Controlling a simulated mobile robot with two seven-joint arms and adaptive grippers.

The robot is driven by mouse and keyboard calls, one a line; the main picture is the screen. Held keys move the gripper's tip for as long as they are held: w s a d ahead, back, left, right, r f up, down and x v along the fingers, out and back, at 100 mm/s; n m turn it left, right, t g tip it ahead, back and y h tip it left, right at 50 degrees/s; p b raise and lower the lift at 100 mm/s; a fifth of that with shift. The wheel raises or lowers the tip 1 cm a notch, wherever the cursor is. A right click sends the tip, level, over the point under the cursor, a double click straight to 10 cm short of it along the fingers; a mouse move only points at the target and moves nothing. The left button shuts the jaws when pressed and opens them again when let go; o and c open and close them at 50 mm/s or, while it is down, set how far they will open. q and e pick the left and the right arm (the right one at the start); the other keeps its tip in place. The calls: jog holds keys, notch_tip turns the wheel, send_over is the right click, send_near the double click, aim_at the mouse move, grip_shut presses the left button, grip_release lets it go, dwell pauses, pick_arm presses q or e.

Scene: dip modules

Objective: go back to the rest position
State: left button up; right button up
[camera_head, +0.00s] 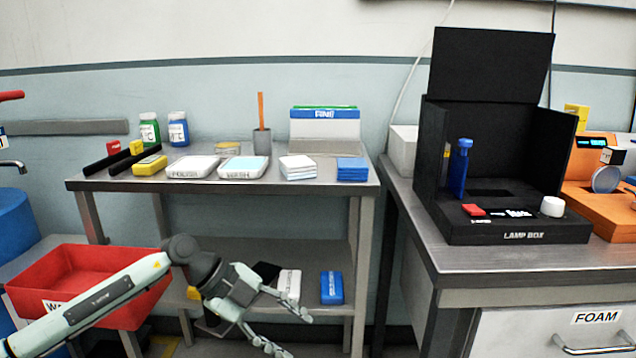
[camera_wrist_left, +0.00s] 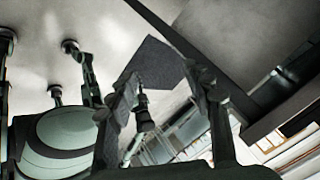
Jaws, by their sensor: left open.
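My left arm comes in from the lower left in the head view. My left gripper (camera_head: 289,331) is open and empty, in front of the metal shelf table and below its top. In the left wrist view the two fingers of my left gripper (camera_wrist_left: 170,95) stand apart with nothing between them. A dark grey flat shape (camera_wrist_left: 152,62) shows beyond the fingers; I cannot tell what it is. My right gripper does not show in the head view.
The metal table (camera_head: 230,195) holds bottles, trays, pads and a blue-white box. A red bin (camera_head: 60,280) stands beside my left arm. A black lamp box (camera_head: 510,235) stands on the right bench, above a drawer (camera_head: 560,335) marked FOAM. A lower shelf holds a blue box (camera_head: 332,288).

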pick_arm(q)
jog(key=s+d+r+t+h, duration=0.1)
jog(key=d+r+h, duration=0.25)
jog(key=d, duration=0.35)
jog(key=w+r+n+t+h, duration=0.4)
jog(key=r+n+t+h, duration=0.15)
jog(key=t, duration=0.25)
jog(key=w+a+f+n+t+y, duration=0.2)
jog(key=a+f+n+t+y, duration=0.2)
jog(key=a+f+n+y, duration=0.4)
jog(key=w+a+f+n+t+y, duration=0.1)
jog(key=a+f+n+t+y, duration=0.2)
jog(key=a+f+n+y, duration=0.5)
jog(key=s+a+f+n+g+y, duration=0.25)
jog(key=s+a+f+g, duration=0.25)
jog(key=s+a+f, duration=0.6)
jog(key=s+a+f+g, duration=0.1)
jog(key=s+f+g, duration=0.3)
jog(key=s, duration=0.5)
jog(key=s+f+g, duration=0.3)
jog(key=s+f, duration=0.5)
jog(key=s, duration=0.1)
jog(key=shift+s+a+f+n+g+y, duration=0.2)
jog(key=shift+a+f+n+g+y, duration=0.1)
jog(key=shift+a+f+g+y, duration=0.1)
